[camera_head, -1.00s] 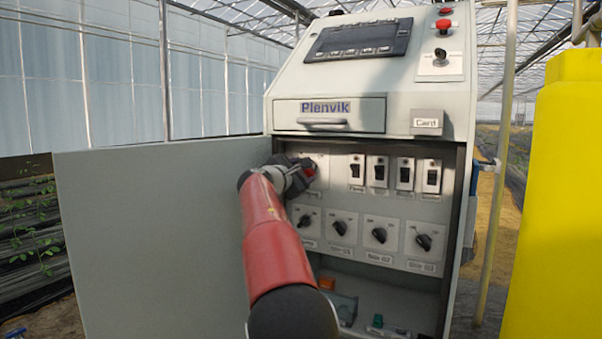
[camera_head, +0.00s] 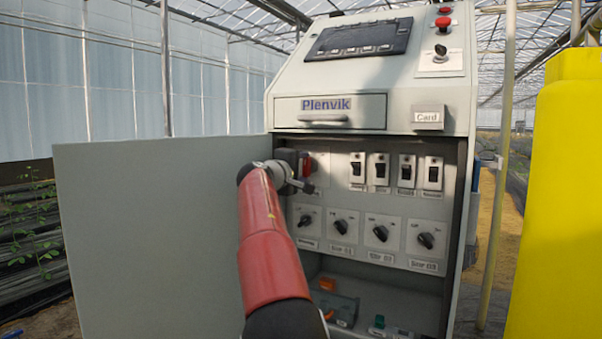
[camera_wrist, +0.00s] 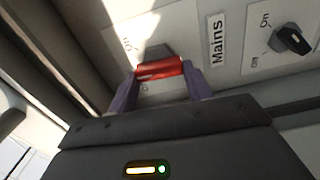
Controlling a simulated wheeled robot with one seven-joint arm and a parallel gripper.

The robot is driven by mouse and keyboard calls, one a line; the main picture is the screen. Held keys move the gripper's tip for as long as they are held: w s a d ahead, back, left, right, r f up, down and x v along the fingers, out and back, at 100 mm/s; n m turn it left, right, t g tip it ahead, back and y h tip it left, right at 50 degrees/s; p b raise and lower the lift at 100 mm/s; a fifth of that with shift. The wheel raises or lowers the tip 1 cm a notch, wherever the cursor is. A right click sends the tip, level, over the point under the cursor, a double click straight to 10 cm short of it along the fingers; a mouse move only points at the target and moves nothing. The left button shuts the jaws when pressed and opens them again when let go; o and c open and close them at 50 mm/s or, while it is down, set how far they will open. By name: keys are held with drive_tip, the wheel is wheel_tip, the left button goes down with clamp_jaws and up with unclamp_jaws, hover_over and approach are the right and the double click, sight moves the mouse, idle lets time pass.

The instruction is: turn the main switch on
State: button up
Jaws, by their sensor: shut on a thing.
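The main switch is a red handle (camera_head: 307,165) at the upper left inside the open cabinet. In the wrist view the red handle (camera_wrist: 160,69) lies between my two purple-grey fingers, on a pale plate beside the "Mains" label (camera_wrist: 217,38). The handle's long side runs from finger to finger in that view; in the head view it looks upright. My gripper (camera_head: 302,171) is shut on the handle, partly covering the switch in the head view. The plate's own position marks are glared or too small to read surely.
A row of rocker switches (camera_head: 395,172) is right of the main switch. Black rotary knobs (camera_head: 381,233) sit below. The cabinet door (camera_head: 150,240) stands open at left. A yellow tank (camera_head: 560,200) is at right. Loose parts lie on the cabinet floor.

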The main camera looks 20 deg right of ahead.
drive_tip(key=m+b, duration=0.1)
drive_tip(key=m, duration=0.3)
drive_tip(key=shift+m, duration=0.3)
drive_tip(key=shift+d+r+m+b, duration=0.1)
drive_tip(key=shift+m+b, duration=0.2)
drive_tip(key=shift+m, duration=1.4)
drive_tip(key=o, duration=1)
drive_tip(key=shift+c, duration=0.2)
drive_tip(key=shift+s, duration=0.1)
drive_tip(key=b+v, duration=0.3)
drive_tip(key=v, duration=0.4)
drive_tip(key=shift+s+a+b, duration=0.25)
drive_tip(key=shift+a+b, duration=0.1)
drive_tip(key=shift+b, duration=0.05)
